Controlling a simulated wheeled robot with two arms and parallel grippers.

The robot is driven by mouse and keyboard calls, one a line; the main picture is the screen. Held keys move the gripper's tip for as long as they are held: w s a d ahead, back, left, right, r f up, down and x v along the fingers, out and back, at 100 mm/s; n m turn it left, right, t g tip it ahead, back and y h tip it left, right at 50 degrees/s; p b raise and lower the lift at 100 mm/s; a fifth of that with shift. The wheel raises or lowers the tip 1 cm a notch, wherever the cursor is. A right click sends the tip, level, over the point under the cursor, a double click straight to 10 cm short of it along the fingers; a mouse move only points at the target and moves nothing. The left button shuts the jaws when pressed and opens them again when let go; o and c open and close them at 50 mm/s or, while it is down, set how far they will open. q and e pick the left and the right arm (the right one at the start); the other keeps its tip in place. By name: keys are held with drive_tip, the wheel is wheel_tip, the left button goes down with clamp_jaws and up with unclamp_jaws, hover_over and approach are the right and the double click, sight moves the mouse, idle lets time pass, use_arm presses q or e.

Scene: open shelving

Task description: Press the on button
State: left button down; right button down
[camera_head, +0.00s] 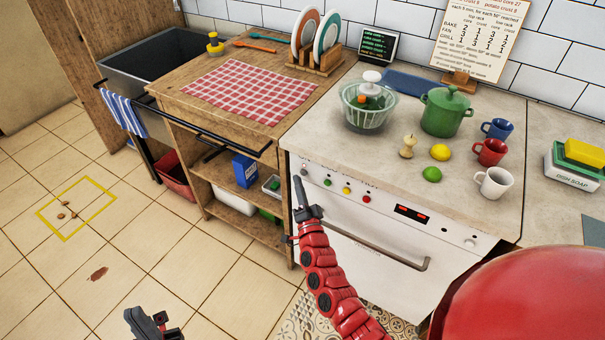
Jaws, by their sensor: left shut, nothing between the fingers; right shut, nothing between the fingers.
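A white appliance (345,245) with an oven-style handle stands under the counter. Its upper front panel carries a row of small coloured buttons or knobs, among them a green one (327,182) and a red one (366,199). Their labels are too small to read, so I cannot tell which is the on button. My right gripper (298,183) is shut, with its tips up at the left end of this panel, left of the green button. I cannot tell whether it touches the panel. My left gripper (135,316) is shut and low over the floor, far from the appliance.
The counter holds a green pot (445,112), a salad spinner (368,108), mugs and fruit, near the appliance's top edge. A wooden shelf unit (235,197) with a towel rail stands left of the appliance. A red dome (535,300) fills the lower right. The tiled floor at left is mostly clear.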

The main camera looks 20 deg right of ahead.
drive_tip(key=shift+w+d, duration=0.1)
idle(0.6)
drive_tip(key=shift+w+d+b, duration=0.2)
drive_tip(key=shift+d+b, duration=0.05)
drive_tip(key=shift+b, duration=0.15)
drive_tip(key=shift+w+d+b, duration=0.25)
drive_tip(key=shift+d+b, duration=0.1)
drive_tip(key=shift+b, duration=0.05)
idle(0.5)
drive_tip(key=shift+a, duration=0.1)
idle(0.3)
drive_tip(key=shift+s+a+p, duration=0.4)
drive_tip(key=shift+s+a, duration=0.15)
drive_tip(key=shift+a, duration=0.05)
drive_tip(key=shift+s+a+p, duration=0.45)
drive_tip(key=shift+s+a, duration=0.3)
drive_tip(key=shift+a, duration=0.25)
drive_tip(key=shift+s+a+p, duration=0.4)
drive_tip(key=shift+s+a, duration=0.35)
drive_tip(key=shift+a, duration=0.2)
